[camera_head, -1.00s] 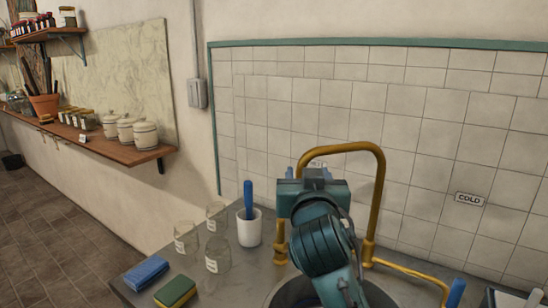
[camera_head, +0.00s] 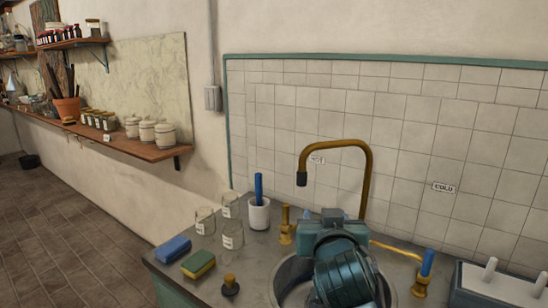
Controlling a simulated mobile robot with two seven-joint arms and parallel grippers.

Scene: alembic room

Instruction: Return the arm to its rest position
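One teal arm of mine reaches in from the bottom, right of centre, and I take it as my right. Its gripper (camera_head: 338,222) points away from me over the sink (camera_head: 284,292), in front of the brass faucet (camera_head: 366,180). The arm's own links hide the fingertips, so I cannot tell whether they are open or shut. No held thing shows. My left gripper is not in view.
On the counter left of the sink are a blue sponge (camera_head: 173,249), a yellow-green sponge (camera_head: 198,264), a dark stopper (camera_head: 230,285), several glass jars (camera_head: 232,235) and a white cup (camera_head: 259,214) with a blue handle. A white pegged rack (camera_head: 500,284) stands right.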

